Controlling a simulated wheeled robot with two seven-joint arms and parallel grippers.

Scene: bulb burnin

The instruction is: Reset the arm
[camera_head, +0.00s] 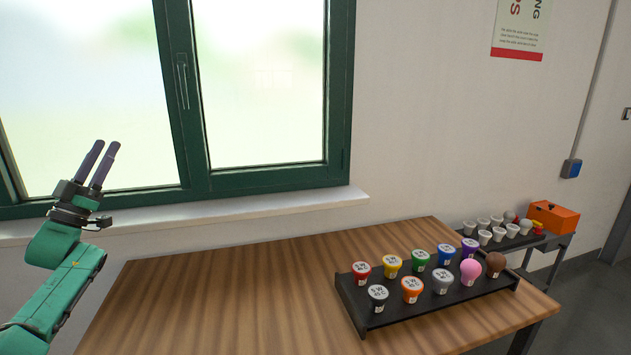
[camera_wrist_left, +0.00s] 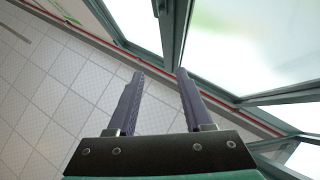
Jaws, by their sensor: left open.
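My left gripper (camera_head: 98,165) is raised at the left of the head view, in front of the window and above the left end of the table. Its two purple-grey fingers point up and are apart, with nothing between them. The left wrist view also shows the open, empty fingers (camera_wrist_left: 160,88), with floor tiles and the window frame beyond. My left arm is green and comes in from the lower left. My right gripper is not in view.
A wooden table (camera_head: 230,290) holds a black rack (camera_head: 420,305) with several coloured bulbs and holders at its right. A side stand behind carries a tray (camera_head: 500,243) of white cups and an orange box (camera_head: 553,217). The table's left half is clear. A green-framed window (camera_head: 265,182) stands behind.

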